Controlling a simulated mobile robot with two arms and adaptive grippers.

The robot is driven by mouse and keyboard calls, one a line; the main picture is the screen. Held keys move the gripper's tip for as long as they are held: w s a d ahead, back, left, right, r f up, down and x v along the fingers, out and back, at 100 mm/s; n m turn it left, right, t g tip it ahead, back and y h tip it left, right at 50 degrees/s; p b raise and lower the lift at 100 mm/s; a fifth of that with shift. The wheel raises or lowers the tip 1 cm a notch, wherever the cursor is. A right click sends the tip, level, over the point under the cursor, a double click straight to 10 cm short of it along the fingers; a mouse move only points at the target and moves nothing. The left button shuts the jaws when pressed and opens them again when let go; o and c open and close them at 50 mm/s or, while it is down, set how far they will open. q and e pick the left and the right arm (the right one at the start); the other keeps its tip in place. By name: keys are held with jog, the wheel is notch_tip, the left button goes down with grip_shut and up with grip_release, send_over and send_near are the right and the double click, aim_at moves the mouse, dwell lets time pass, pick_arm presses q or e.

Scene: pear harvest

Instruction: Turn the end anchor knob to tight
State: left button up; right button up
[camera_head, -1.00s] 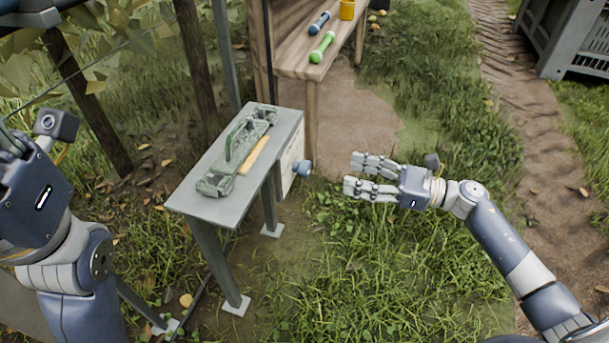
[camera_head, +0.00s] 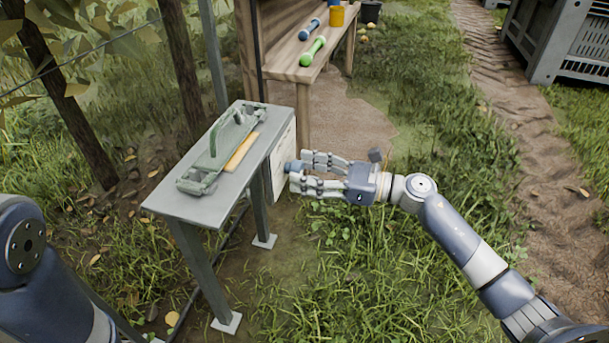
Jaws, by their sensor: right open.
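The end anchor knob is a small blue knob (camera_head: 291,167) on the white plate (camera_head: 281,163) at the right end of the narrow grey table. My right gripper (camera_head: 303,171) is open, with its two fingers pointing left at the knob. The fingertips are right at the knob, one on its far side and one on its near side, and partly cover it. I cannot tell whether they touch it. My left gripper is out of view; only my left arm shows at the lower left.
A wooden bench (camera_head: 290,69) behind holds a green tool (camera_head: 313,50), a blue tool (camera_head: 309,28) and a yellow cup (camera_head: 337,16). A grey crate (camera_head: 550,40) stands far right. Grass is open below.

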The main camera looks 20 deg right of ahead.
jog(key=shift+w+a, duration=0.25)
jog(key=shift+a, duration=0.05)
jog(key=c, duration=1.1)
jog(key=shift+r, duration=0.1)
